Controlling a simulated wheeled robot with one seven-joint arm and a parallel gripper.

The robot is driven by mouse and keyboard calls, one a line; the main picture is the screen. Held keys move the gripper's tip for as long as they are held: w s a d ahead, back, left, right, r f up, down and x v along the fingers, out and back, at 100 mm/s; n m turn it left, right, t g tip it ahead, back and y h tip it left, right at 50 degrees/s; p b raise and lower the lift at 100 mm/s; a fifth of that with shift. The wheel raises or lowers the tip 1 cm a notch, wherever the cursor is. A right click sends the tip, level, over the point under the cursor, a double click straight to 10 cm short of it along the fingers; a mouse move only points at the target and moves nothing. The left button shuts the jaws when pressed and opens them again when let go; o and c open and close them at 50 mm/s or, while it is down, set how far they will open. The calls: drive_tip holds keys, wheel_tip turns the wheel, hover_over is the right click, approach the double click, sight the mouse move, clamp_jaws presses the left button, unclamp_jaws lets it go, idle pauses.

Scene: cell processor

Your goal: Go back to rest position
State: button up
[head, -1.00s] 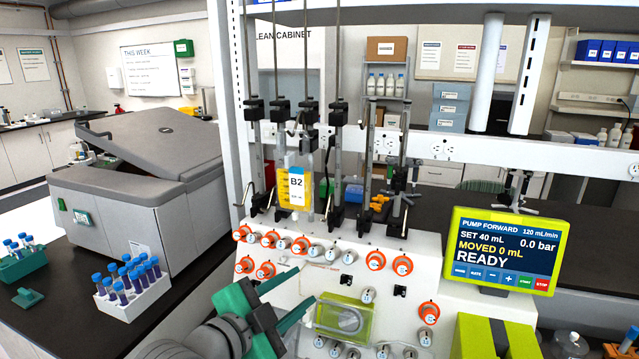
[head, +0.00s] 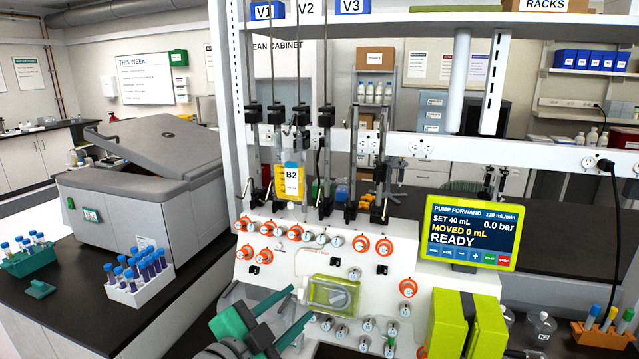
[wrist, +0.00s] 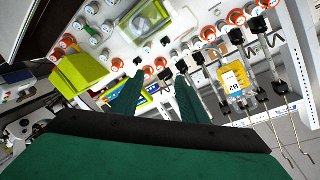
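My gripper (head: 291,312) is at the bottom of the head view, in front of the white cell processor panel (head: 285,262). Its two green fingers are spread apart with nothing between them. In the wrist view the fingers (wrist: 152,100) also stand apart and empty, pointing toward the panel. The yellow bag labelled B2 (head: 289,182) hangs on the processor's rods and also shows in the wrist view (wrist: 233,78). The pump screen (head: 468,232) reads READY, MOVED 0 mL. The clear-covered pump with a green frame (head: 334,291) is just right of my gripper.
A white rack of blue-capped tubes (head: 140,283) and a teal rack (head: 28,262) stand on the dark bench at left, beside a grey centrifuge (head: 130,215). Yellow-green blocks (head: 465,325) stand at lower right. Orange and white knobs cover the panel.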

drive_tip(key=s+d+f+n+t+y, duration=0.15)
drive_tip(key=f+n, duration=0.35)
drive_tip(key=f, duration=0.6)
drive_tip(key=s+d+f+n+t+y, duration=0.1)
drive_tip(key=s+f+n+y, duration=0.2)
drive_tip(key=f+n, duration=0.55)
drive_tip(key=s+f+y, duration=0.3)
drive_tip(key=s+f, duration=0.9)
drive_tip(key=s+d, duration=0.2)
drive_tip(key=s, duration=2)
drive_tip(key=shift+s+d+n+g, duration=0.25)
drive_tip(key=shift+d+n+g, duration=0.1)
drive_tip(key=shift+d+g, duration=0.1)
